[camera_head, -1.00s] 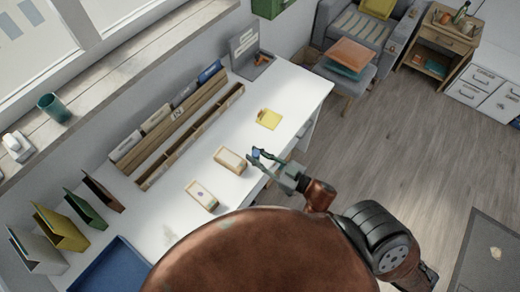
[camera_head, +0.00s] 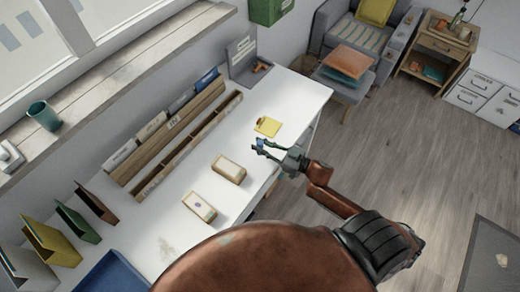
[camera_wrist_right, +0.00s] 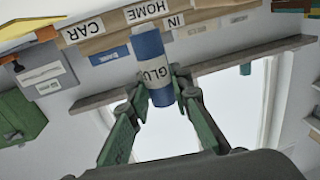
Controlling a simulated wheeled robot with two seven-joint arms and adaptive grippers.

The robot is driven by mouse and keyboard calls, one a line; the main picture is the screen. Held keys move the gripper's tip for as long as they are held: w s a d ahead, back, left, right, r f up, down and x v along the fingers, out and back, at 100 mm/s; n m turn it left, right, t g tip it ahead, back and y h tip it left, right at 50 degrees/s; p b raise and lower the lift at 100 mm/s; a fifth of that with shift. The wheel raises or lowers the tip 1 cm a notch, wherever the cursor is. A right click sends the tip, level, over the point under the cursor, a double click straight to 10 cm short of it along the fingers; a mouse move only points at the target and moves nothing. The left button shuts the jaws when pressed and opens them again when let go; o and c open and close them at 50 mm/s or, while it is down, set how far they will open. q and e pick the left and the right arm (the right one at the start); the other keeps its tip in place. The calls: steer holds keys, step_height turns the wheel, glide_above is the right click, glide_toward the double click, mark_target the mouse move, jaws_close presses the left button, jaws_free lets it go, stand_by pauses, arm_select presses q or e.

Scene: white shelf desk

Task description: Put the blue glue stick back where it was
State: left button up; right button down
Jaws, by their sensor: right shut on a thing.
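The blue glue stick (camera_wrist_right: 148,45) has a white band reading "GLU" and is held in my right gripper (camera_wrist_right: 160,92), between its green fingers, in the right wrist view. In the head view my right gripper (camera_head: 264,147) is over the right edge of the white desk, near the yellow clipboard; only a small bit of blue (camera_head: 262,143) shows between its fingers. The long wooden organiser (camera_head: 190,140) stands along the desk's back; its labels, CAR, HOME and IN, show upside down in the wrist view. My left gripper is not in view.
Two small boxes, one (camera_head: 229,169) and another (camera_head: 199,206), lie on the white desk (camera_head: 290,100). The yellow clipboard (camera_head: 267,127) lies farther back. Coloured folders (camera_head: 75,222) and a blue tray (camera_head: 112,274) are at lower left. The desk between organiser and boxes is clear.

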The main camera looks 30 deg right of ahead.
steer(key=shift+w+d+f, duration=0.2)
steer(key=shift+w+f, duration=0.1)
steer(key=shift+f, duration=0.15)
step_height(320, 180, down, 4)
steer(key=shift+w+d+r+b, duration=0.15)
steer(key=shift+r+b, duration=0.1)
steer(key=shift+b, duration=0.2)
steer(key=shift+r, duration=0.1)
steer(key=c, duration=1.7)
jaws_free()
steer(key=shift+c, duration=0.2)
steer(key=v, duration=1.2)
